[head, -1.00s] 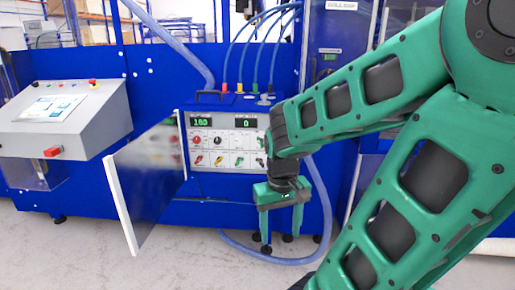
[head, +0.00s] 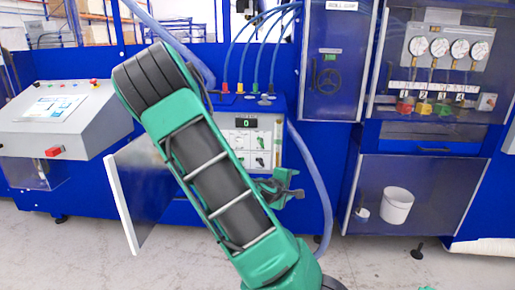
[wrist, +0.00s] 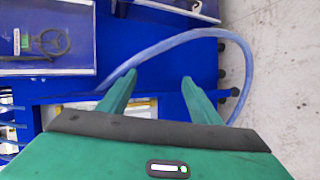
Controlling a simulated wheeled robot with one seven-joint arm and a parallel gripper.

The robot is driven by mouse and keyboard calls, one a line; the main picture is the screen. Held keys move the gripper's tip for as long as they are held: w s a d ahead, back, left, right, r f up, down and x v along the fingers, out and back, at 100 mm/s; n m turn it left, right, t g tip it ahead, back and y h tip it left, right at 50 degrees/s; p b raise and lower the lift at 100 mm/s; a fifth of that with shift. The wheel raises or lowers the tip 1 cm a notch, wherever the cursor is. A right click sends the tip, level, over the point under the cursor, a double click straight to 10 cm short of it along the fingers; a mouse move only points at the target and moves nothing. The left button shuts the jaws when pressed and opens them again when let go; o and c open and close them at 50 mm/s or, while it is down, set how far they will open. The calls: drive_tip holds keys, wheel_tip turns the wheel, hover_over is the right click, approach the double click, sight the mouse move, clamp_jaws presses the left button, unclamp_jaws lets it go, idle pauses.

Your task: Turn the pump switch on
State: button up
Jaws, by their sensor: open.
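The control panel (head: 263,140) sits on the front of a blue cabinet in the head view. My arm hides its left part; a display reading 0 (head: 246,123) and a few small knobs or switches at its right side show. I cannot tell which control is the pump switch. My gripper (head: 290,186) is open and empty, in front of the cabinet near the panel's lower right edge. In the wrist view my gripper (wrist: 160,92) has its two fingers apart with nothing between them. Part of a pale panel shows low behind the fingers, mostly hidden.
An open door (head: 119,203) stands left of the panel. A blue hose (head: 318,185) loops down right of the gripper and also crosses the wrist view (wrist: 180,40). Gauges (head: 459,47) and a white bucket (head: 397,205) are at right. A console (head: 55,110) stands at left.

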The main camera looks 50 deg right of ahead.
drive_tip(key=w+r+n+t+h, duration=0.1)
drive_tip(key=w+r+n+t, duration=0.2)
drive_tip(key=w+r+n, duration=0.15)
drive_tip(key=n+t, duration=0.5)
drive_tip(key=n, duration=0.2)
approach(260, 143)
drive_tip(key=shift+x, duration=4.05)
drive_tip(key=shift+s, duration=0.1)
drive_tip(key=shift+m+t, duration=0.25)
drive_tip(key=shift+t, duration=0.05)
drive_tip(key=c, duration=1)
